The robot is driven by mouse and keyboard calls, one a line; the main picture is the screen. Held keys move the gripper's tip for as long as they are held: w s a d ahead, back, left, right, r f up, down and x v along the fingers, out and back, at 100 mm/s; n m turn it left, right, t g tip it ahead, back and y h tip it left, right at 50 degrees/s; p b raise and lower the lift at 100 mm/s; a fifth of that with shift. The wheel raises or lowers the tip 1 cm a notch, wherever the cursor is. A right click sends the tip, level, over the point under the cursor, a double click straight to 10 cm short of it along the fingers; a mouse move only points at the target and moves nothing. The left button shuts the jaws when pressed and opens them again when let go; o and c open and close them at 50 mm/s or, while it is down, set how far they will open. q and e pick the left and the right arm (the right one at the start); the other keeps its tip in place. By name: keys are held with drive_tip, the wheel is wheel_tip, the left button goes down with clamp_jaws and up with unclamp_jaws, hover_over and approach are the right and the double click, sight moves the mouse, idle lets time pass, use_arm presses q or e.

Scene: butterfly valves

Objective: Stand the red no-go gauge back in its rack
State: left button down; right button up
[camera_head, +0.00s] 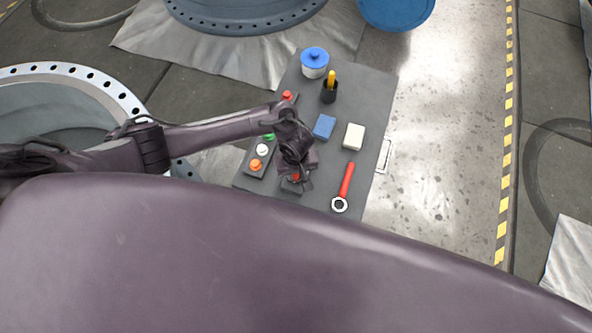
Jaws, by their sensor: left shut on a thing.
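My left gripper (297,181) is over the front left part of the grey table, pointing down. It is shut on a small red thing (296,176), most likely the red no-go gauge; the fingers hide most of it. A small dark block (291,187), perhaps the rack, is right below the fingers. I cannot tell whether the red thing stands in the block or is just above it. My right gripper is not in view.
On the table (372,90) are a dark strip with coloured knobs (256,165), a blue-lidded pot (314,62), a black cup (328,95), a blue block (324,127), a white block (353,137) and a red ring wrench (345,182). Bare floor lies right.

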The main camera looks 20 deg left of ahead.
use_arm(q)
drive_tip(key=shift+f, duration=0.4)
idle(0.5)
drive_tip(key=c, duration=0.7)
unclamp_jaws()
drive_tip(key=shift+o, duration=0.2)
wheel_tip(320, 180, up, 7)
drive_tip(key=p, duration=0.9)
drive_tip(key=shift+s, duration=0.1)
idle(0.4)
